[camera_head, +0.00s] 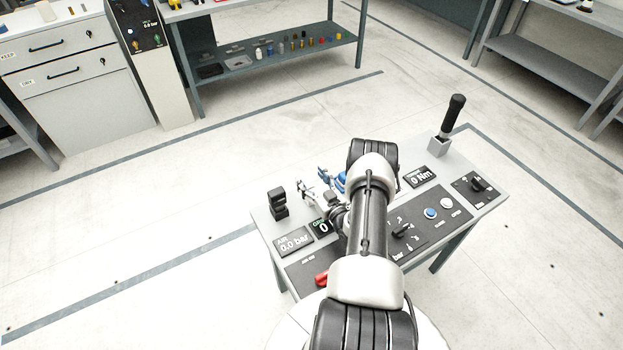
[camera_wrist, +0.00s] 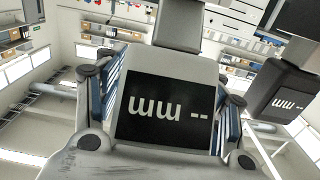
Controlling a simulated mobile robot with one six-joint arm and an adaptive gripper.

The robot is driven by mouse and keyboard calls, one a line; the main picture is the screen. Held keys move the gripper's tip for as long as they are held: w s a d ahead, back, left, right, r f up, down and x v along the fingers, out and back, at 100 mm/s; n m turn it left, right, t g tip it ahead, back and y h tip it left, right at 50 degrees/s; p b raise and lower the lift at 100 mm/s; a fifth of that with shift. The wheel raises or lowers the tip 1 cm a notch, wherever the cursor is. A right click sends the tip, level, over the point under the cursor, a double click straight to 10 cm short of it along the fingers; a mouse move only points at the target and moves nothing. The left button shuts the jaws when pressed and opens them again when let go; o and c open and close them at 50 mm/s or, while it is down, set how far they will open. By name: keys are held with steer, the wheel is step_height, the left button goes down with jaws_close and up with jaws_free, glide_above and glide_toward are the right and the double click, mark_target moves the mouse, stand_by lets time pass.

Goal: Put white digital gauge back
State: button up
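The white digital gauge (camera_wrist: 204,72) fills the middle of the wrist view, upside down, its black screen showing "-- mm". The two blue-padded fingers of my gripper (camera_wrist: 168,108) lie along its left and right sides with no clear gap, so the gripper looks shut on it. In the head view my gripper (camera_head: 331,180) is over the back left part of the bench, largely behind my arm. I cannot tell there whether the white gauge touches the bench top.
A black gauge (camera_head: 278,203) stands on the bench (camera_head: 262,222) just left of my gripper; it also shows at the right in the wrist view (camera_wrist: 276,92).

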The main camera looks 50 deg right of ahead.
mark_target(316, 192)
steer(key=shift+s+r, duration=0.1)
steer(key=shift+p+v, duration=0.55)
steer(key=shift+v, duration=3)
